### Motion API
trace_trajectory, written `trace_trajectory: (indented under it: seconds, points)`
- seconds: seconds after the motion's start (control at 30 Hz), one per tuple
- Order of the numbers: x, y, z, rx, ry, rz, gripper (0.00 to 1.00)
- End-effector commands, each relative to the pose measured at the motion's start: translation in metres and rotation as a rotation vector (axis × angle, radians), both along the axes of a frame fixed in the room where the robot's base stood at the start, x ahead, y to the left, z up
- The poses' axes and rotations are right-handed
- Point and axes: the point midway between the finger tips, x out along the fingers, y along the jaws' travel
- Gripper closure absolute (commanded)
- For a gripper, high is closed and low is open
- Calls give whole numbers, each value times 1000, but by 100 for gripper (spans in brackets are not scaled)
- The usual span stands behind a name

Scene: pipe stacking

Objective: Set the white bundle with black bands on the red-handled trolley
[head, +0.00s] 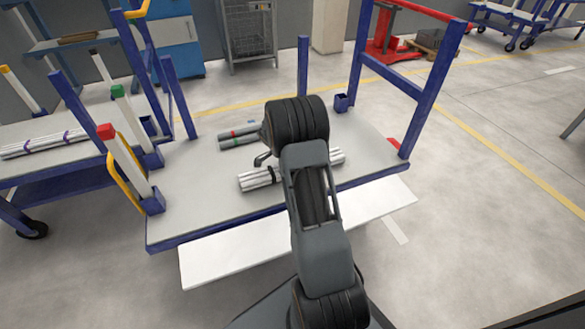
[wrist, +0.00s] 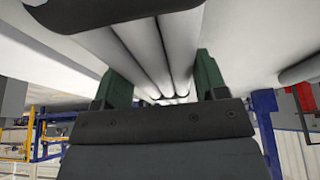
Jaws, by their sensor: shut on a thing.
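The white bundle with black bands (head: 258,179) lies level over the front part of the grey deck of the red-handled trolley (head: 185,222). I cannot tell whether it touches the deck. Its left and right ends show on either side of my arm, which hides its middle. In the wrist view the bundle's pipes (wrist: 150,52) run between the two green fingers of my gripper (wrist: 163,82), which is shut on them. In the head view my gripper is hidden behind my arm. The trolley has blue posts and a red handle bar (head: 412,8) at the right.
A grey bundle with a red and a green band (head: 238,141) lies behind on the same deck. Left, another blue trolley holds a white bundle with purple bands (head: 45,145). A red-capped post (head: 128,165) stands at the deck's left edge.

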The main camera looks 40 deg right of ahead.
Motion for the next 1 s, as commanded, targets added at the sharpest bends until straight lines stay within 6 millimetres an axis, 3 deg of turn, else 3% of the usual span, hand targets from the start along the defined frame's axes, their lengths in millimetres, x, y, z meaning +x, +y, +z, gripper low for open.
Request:
trace_trajectory:
  seconds: [0.4,0.43,0.5,0.7,1.0]
  points:
    - [0,0,-5,-2,-2,0,69]
    - [0,0,-4,-1,-1,0,32]
    - [0,0,-4,-1,-1,0,26]
    - [0,0,-4,-1,-1,0,9]
    - [0,0,1,-1,0,0,9]
